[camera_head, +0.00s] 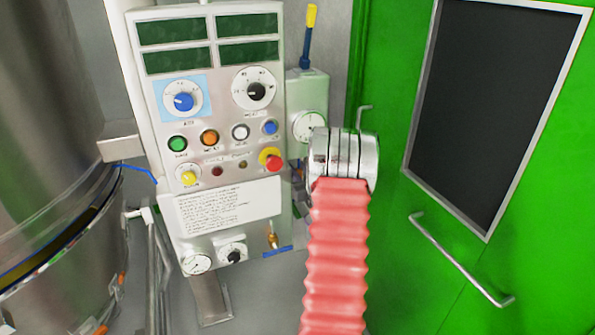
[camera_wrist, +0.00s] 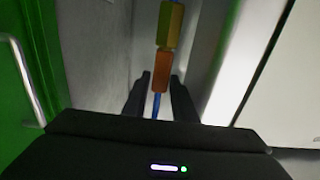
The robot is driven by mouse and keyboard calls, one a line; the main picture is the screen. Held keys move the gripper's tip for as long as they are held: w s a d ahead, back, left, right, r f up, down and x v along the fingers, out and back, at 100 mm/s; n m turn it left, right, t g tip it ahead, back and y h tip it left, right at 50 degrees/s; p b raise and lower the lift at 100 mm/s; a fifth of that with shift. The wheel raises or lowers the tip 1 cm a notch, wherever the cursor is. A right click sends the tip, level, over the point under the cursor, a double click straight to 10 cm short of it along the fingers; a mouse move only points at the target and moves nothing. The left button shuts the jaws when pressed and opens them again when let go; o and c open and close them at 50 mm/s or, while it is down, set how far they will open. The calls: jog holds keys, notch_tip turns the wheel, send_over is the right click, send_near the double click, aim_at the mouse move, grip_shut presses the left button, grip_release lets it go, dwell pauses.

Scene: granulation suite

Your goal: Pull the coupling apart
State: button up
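The wrist view shows a fitting in line, with a yellow faceted part (camera_wrist: 170,25) and an orange part (camera_wrist: 161,72). A thin blue length (camera_wrist: 156,105) comes out of the orange end. My gripper (camera_wrist: 160,75) has one dark finger on each side of the orange part. The fingers are apart, with a slim gap at the left; contact at the right is unclear. In the head view my gripper is hidden behind the chrome end of my arm. A small brass fitting (camera_head: 272,240) with a blue piece below it hangs at the control panel; it may be the same fitting.
The control panel (camera_head: 223,205) with dials and a red stop button (camera_head: 271,160) stands left of my arm. A steel vessel (camera_head: 50,130) is at far left. A green door (camera_head: 470,260) with a metal handle (camera_head: 460,262) is at right.

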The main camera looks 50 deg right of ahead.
jog(key=shift+c, duration=0.4)
grip_shut()
